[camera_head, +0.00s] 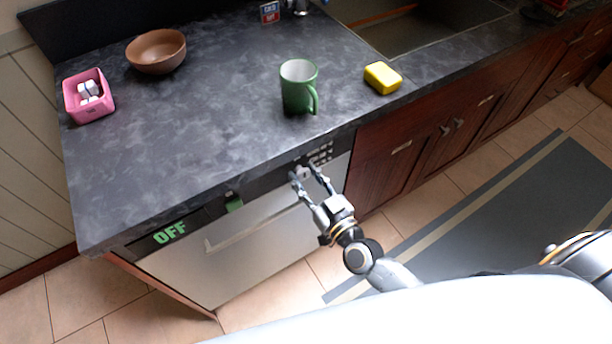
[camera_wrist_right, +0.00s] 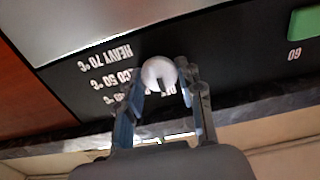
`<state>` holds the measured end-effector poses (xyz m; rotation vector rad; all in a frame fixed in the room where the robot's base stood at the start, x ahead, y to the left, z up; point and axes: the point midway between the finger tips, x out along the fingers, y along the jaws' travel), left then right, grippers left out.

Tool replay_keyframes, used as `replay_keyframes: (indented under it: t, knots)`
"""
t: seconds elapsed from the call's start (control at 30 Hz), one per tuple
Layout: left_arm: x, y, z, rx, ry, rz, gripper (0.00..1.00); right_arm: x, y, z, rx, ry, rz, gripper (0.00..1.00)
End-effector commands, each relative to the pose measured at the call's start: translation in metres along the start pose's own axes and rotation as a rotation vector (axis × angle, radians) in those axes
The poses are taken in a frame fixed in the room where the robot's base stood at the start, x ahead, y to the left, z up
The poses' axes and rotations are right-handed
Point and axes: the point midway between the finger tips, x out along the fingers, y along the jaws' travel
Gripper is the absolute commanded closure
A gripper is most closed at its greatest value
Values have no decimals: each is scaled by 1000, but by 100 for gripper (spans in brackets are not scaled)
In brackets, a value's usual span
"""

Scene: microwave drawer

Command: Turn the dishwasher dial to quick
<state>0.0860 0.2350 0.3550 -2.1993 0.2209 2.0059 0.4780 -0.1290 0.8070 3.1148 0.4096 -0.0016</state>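The dishwasher (camera_head: 255,250) sits under the counter, with a dark control strip along its top. Green letters on its display (camera_head: 170,233) read OFF. The round pale dial (camera_wrist_right: 159,74) is on the strip, beside printed labels (camera_wrist_right: 112,68) including HEAVY 70 °C and ECO 50 °C, upside down in the wrist view. My right gripper (camera_head: 304,172) is at the dial, its two fingers apart on either side of it. Whether the fingers touch the dial I cannot tell. The fingers hide part of the labels below it. My left gripper is not in view.
A green button (camera_head: 234,204) is on the strip left of the dial. The counter (camera_head: 210,120) juts above it and holds a green mug (camera_head: 298,90), yellow sponge (camera_head: 382,77), brown bowl (camera_head: 156,51) and pink container (camera_head: 88,103). Wooden cabinets (camera_head: 400,160) stand to the right.

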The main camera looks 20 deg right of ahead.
Motion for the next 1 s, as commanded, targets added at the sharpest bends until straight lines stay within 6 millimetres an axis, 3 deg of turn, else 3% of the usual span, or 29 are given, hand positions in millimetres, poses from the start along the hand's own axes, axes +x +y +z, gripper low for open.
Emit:
replay_keyframes:
  t: [0.03, 0.1, 0.47, 1.0]
  knots:
    - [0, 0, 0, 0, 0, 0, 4, 0, 0, 0, 0, 0, 0, 82]
    - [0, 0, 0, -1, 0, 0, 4, 0, 0, 0, 0, 0, 0, 95]
    - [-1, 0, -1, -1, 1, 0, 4, 0, 0, 0, 52, 1, 0, 95]
    - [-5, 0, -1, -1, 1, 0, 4, 0, 2, 0, 463, 2, -1, 95]
